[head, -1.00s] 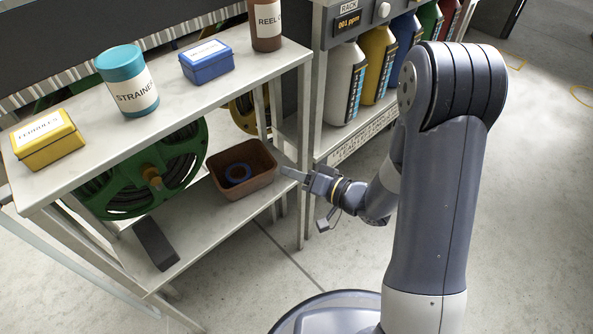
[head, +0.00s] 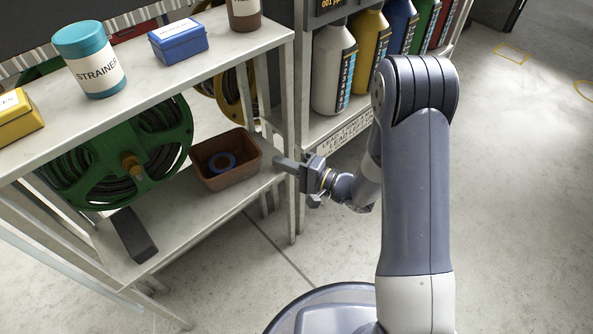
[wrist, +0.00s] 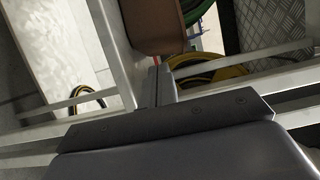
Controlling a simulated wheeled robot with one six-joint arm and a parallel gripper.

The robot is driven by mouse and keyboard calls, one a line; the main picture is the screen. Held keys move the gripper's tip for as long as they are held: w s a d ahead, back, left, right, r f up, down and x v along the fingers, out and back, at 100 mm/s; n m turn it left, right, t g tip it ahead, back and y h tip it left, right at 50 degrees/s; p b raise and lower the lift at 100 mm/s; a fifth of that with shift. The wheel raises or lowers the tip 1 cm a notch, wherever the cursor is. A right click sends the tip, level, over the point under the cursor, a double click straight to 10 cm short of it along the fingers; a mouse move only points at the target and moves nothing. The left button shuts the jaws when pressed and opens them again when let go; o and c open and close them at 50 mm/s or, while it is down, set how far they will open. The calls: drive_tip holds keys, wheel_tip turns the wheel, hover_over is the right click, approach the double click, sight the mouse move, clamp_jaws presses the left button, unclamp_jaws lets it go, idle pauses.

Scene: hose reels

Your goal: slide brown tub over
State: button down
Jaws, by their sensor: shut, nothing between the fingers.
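The brown tub (head: 229,175) sits on the lower shelf at its right end, with a blue ring (head: 221,162) inside. In the wrist view part of the tub (wrist: 153,27) shows at the top, ahead of the fingers. My gripper (head: 279,161) is shut and empty. Its fingertips are at the tub's right side, near the right shelf post. I cannot tell whether they touch the tub. In the wrist view the shut fingers (wrist: 151,92) point toward the tub.
A green hose reel (head: 128,160) stands left of the tub, and a dark block (head: 132,235) lies at the shelf's front left. The upper shelf (head: 160,88) holds the strainer jar (head: 91,62) and a blue box (head: 177,42). Several bottles stand on the rack to the right.

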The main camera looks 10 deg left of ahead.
sight(271, 166)
drive_tip(key=shift+b+x, duration=0.35)
drive_tip(key=shift+x, duration=1.5)
